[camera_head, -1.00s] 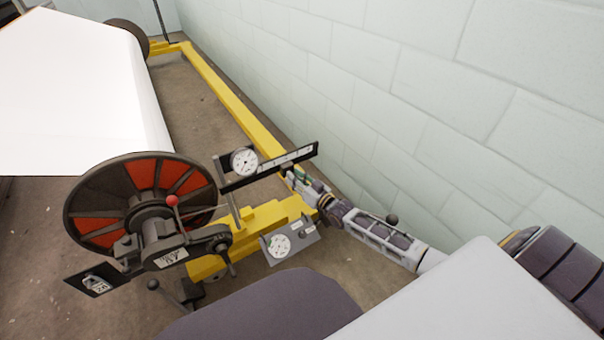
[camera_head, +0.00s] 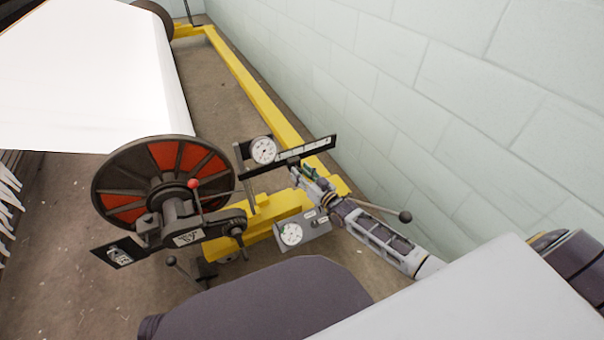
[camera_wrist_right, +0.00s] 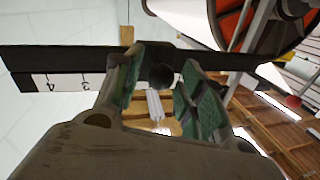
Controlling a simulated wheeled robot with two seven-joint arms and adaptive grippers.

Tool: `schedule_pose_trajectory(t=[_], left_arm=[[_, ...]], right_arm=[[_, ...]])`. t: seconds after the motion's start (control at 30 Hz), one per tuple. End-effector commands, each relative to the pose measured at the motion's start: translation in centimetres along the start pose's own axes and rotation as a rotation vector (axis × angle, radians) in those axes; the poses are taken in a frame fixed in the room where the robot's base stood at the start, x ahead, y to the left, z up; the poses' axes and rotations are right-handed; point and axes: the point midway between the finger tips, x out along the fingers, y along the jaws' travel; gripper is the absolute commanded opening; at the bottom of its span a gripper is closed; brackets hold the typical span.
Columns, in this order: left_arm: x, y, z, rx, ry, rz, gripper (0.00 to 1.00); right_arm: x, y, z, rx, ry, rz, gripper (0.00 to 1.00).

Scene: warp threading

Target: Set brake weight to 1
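The black scale bar (camera_head: 318,146) with white number strips sticks out to the right beside a round dial (camera_head: 263,150). In the right wrist view the bar (camera_wrist_right: 40,60) crosses the frame, with the marks 4 and 3 showing at left. A dark slider with a round knob (camera_wrist_right: 162,76), which looks like the brake weight, sits on the bar. My right gripper (camera_head: 303,174) is just below the bar. In the wrist view its green-padded fingers (camera_wrist_right: 158,88) stand apart on either side of the knob, with gaps showing. Contact is unclear. My left gripper is out of view.
A brake wheel with red panels (camera_head: 150,160) and a red-knobbed lever (camera_head: 193,184) stand to the left. A grey box with a gauge (camera_head: 303,232) is below the bar. The yellow frame (camera_head: 255,98) runs along the pale block wall (camera_head: 480,110). A ball-ended lever (camera_head: 405,216) shows by my right forearm.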

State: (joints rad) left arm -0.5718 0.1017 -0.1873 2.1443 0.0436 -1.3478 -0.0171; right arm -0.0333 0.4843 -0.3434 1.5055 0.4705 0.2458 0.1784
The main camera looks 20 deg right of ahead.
Motion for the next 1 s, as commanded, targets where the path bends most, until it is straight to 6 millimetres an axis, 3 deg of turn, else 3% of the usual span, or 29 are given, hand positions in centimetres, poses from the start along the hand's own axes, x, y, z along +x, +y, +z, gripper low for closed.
schedule_pose_trajectory(t=[0.57,1.0], left_arm=[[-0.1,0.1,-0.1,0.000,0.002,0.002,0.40],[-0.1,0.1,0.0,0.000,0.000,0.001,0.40]], right_arm=[[-0.5,0.0,0.0,0.000,0.001,0.000,0.47],[-3.6,0.0,0.0,0.001,0.001,0.000,0.47]])
